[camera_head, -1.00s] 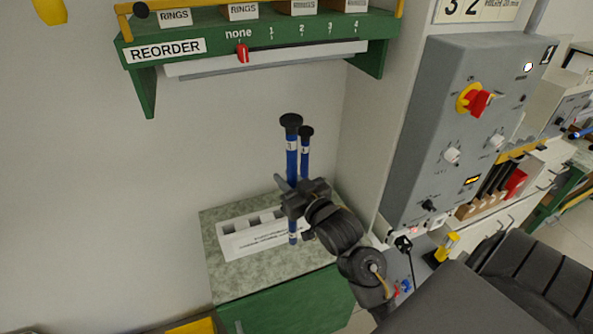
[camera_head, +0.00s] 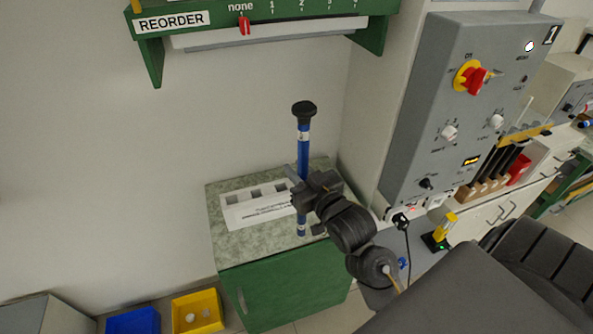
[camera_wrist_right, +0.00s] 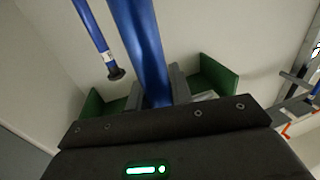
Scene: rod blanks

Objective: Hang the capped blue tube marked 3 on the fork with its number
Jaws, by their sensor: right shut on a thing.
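A blue tube (camera_head: 303,152) with a black cap on top stands upright in the grasp of my right gripper (camera_head: 306,190). Its white label is too small to read. In the right wrist view the held blue tube (camera_wrist_right: 142,50) runs between the jaws. A second blue tube (camera_wrist_right: 92,28) with a black cap (camera_wrist_right: 117,73) and a pale label shows left of it, apart from the jaws. In the head view this second tube is hidden. I cannot make out a numbered fork. My left gripper is out of view.
A white block with square holes (camera_head: 240,212) stands on the speckled cabinet top (camera_head: 235,250), beside the held tube. A green shelf marked REORDER (camera_head: 200,20) hangs above. A grey control panel (camera_head: 440,110) stands to the right. Blue and yellow bins (camera_head: 197,312) are low at left.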

